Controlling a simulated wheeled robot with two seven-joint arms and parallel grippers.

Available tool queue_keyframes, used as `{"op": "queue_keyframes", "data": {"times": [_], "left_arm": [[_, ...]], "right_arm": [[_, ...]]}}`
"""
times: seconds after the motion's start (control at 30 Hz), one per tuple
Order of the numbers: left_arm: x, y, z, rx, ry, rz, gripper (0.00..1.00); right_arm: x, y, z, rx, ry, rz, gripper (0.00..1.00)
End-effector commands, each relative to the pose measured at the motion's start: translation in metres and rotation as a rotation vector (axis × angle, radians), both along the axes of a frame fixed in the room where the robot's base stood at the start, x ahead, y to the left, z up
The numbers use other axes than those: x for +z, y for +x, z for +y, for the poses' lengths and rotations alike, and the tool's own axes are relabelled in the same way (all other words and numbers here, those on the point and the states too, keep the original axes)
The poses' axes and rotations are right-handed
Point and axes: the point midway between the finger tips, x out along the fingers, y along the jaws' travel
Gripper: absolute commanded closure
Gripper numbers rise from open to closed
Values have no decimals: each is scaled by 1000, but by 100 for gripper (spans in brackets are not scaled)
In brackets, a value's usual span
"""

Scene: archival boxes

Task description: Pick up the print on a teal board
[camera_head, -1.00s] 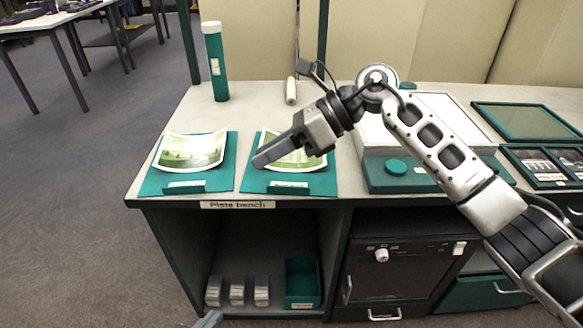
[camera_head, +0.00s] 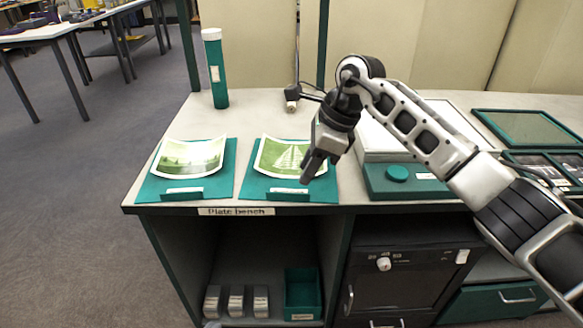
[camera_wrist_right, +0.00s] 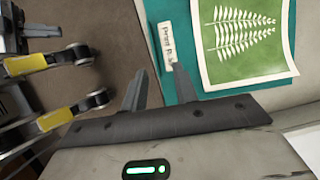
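Two green-toned prints lie on teal boards on the bench. The left print (camera_head: 190,156) shows a landscape, on the left teal board (camera_head: 150,190). The right print (camera_head: 280,155) shows a pale fern-like shape, on the right teal board (camera_head: 258,190); its edges curl up. My right gripper (camera_head: 309,180) points down over the right board's front right part, partly covering print and board. In the right wrist view its two fingers (camera_wrist_right: 156,90) are apart with nothing between them, beside the labelled edge of the teal board (camera_wrist_right: 155,15) and the fern print (camera_wrist_right: 245,65).
A teal tube (camera_head: 216,75) with a white cap stands at the bench's back left. A teal case with a round knob (camera_head: 397,173) sits right of the boards. Framed plates (camera_head: 530,127) lie farther right. The shelf below holds grey blocks and a teal bin (camera_head: 302,292).

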Motion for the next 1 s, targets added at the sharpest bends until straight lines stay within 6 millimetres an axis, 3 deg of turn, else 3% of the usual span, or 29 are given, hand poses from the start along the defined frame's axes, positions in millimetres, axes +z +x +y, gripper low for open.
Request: {"op": "queue_keyframes", "data": {"times": [0.4, 0.73, 0.83, 1.0], "left_arm": [[0, 0, 0, 0, 1, 2, 100], [-2, -1, 0, 0, 3, 5, 100], [-2, -1, 0, 0, 3, 5, 100], [-2, 0, 0, 0, 3, 4, 100]], "right_arm": [[-47, -8, 11, 1, 1, 3, 71], [-54, -7, 13, 0, 1, 0, 71], [-54, -7, 13, 0, 1, 0, 99], [-53, -7, 13, 0, 2, 0, 100]]}}
